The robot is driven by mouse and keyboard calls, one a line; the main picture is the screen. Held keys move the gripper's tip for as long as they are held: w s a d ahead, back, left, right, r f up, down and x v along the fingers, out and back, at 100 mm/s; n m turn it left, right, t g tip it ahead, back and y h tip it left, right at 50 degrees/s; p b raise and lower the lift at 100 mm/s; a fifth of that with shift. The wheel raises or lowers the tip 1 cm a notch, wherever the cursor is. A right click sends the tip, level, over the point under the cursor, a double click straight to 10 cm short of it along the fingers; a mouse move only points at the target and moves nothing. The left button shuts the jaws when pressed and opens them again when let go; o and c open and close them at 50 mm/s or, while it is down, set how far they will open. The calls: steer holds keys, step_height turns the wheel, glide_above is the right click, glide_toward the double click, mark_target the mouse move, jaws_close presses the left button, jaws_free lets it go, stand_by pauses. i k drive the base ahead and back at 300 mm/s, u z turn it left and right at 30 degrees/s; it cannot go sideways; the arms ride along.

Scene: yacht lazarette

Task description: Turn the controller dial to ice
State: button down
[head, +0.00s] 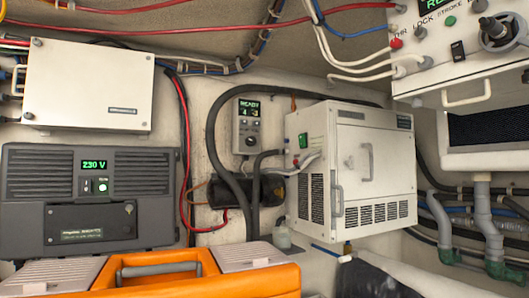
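A small grey controller (249,124) is fixed to the back wall, left of the white ice-maker-like cabinet. Its display (249,106) glows green and seems to read "READY" with smaller signs below. A round dial (250,140) sits on its lower half. The dial's markings and pointer are too small to read, so I cannot tell its setting. My gripper is not in view.
The white cabinet (375,160) has a door with a handle. Black hoses and a dark cylinder (262,190) lie below the controller. A grey 230 V unit (90,200) and an orange toolbox (200,283) stand left. A knobbed panel (430,45) hangs upper right.

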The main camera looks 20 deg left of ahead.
mark_target(250, 141)
steer(key=k, duration=1.3)
steer(key=u, duration=0.45)
steer(key=i, duration=1.65)
steer(key=u, duration=0.1)
